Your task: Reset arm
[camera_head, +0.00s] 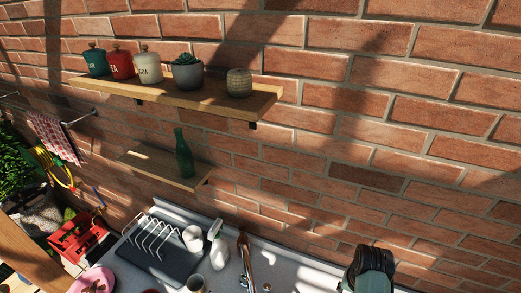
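A dark, rounded part, which looks like a piece of my arm (370,268), shows at the bottom edge right of centre, in front of the brick wall. No gripper fingers can be made out, and the rest of the arm is cut off by the frame's lower edge.
An upper wooden shelf (180,98) holds canisters, a potted succulent (187,75) and a ribbed pot (239,83). A lower shelf (150,168) bears a green bottle (183,156). Below are a dish rack (160,243), white spray bottle (219,250), tap (246,262) and red crate (78,238).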

